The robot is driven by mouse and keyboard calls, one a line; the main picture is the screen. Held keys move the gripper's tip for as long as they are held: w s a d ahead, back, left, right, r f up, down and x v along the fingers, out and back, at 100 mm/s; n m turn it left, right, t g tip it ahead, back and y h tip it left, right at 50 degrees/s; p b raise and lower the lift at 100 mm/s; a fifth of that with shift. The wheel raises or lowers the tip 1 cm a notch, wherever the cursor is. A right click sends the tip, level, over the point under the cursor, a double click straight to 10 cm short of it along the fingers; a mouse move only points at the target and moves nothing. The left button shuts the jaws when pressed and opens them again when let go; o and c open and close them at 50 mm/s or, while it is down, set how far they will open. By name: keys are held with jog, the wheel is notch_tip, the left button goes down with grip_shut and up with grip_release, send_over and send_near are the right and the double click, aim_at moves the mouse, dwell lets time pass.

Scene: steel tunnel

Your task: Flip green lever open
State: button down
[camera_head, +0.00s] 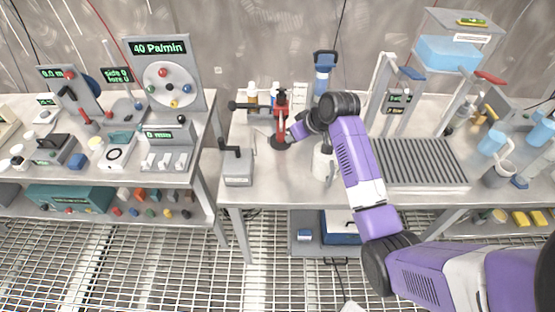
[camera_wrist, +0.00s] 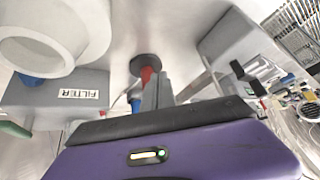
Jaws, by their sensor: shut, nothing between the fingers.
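My gripper (camera_head: 288,138) is low over the middle bench, close beside a red and black upright device (camera_head: 281,105) on a dark round base. In the wrist view my grey fingers (camera_wrist: 158,92) are together, partly hidden by my own housing, in front of a red post on a dark disc (camera_wrist: 146,65). A green handle-like piece (camera_wrist: 14,129) shows at the left edge of the wrist view, beside a grey box labelled FILTER (camera_wrist: 78,93). Most of it is out of frame. I cannot make out a green lever near my gripper in the head view.
A grey block with a black handle (camera_head: 238,165) stands left of my gripper. A white cylinder (camera_head: 323,162) is to its right, near my forearm. A ribbed plate (camera_head: 420,162) fills the bench farther right. The instrument bench with a gauge panel (camera_head: 166,75) is at left.

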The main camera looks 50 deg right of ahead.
jog(key=shift+t, duration=0.5)
jog(key=a+f, duration=0.1)
jog(key=a, duration=0.1)
jog(key=a+f, duration=0.1)
jog(key=a, duration=0.2)
jog(key=a+f, duration=0.1)
jog(key=a, duration=0.1)
jog(key=shift+s+a+f, duration=0.15)
jog(key=shift+s+f, duration=0.1)
jog(key=shift+f, duration=0.15)
jog(key=shift+a, duration=0.1)
